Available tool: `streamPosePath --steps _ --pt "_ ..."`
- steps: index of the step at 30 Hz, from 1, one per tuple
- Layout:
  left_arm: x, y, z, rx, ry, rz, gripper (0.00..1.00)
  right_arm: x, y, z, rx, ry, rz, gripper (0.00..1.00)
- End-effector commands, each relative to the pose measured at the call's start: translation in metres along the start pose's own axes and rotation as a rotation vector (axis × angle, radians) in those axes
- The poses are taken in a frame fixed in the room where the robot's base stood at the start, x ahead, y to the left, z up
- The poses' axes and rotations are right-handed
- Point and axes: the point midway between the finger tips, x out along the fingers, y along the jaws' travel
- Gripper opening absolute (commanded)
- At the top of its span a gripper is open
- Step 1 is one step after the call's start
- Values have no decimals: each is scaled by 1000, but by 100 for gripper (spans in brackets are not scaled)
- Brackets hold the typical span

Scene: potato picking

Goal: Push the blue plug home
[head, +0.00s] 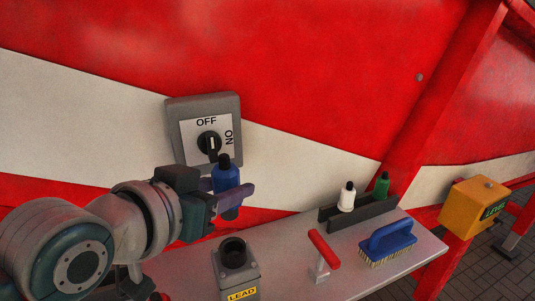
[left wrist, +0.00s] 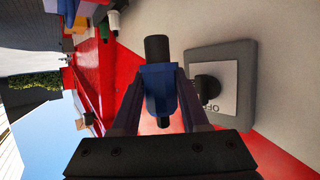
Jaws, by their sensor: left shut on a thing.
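The blue plug (head: 226,176) has a black end on top and is upright in the head view. My left gripper (head: 232,192) is shut on its middle and holds it in the air in front of the red wall. In the left wrist view the plug (left wrist: 158,88) sits between the two fingers. A grey socket box (head: 236,270) marked LEAD, with a round dark opening on top, stands on the shelf below the plug in the picture. The plug is apart from it. My right gripper is in neither view.
A grey switch box (head: 203,101) with a black knob, marked OFF and ON, is on the wall behind the plug. The shelf (head: 290,286) also carries a red-handled part (head: 323,250), a blue brush (head: 388,241) and a dark rack with a white plug (head: 347,199) and a green plug (head: 382,187).

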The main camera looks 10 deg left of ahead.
Motion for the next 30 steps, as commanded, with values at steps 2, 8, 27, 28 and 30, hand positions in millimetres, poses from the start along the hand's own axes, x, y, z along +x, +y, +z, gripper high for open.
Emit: streamPosePath --steps 2,8,27,28,30 --pt "0 0 0 0 1 0 0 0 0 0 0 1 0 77" --pt "0 0 -1 0 1 0 0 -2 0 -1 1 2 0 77" --pt "20 0 48 1 0 0 0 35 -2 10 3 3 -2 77" --pt "20 0 50 1 0 0 0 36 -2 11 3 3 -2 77" --pt "22 0 52 1 1 0 0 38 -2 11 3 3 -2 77"
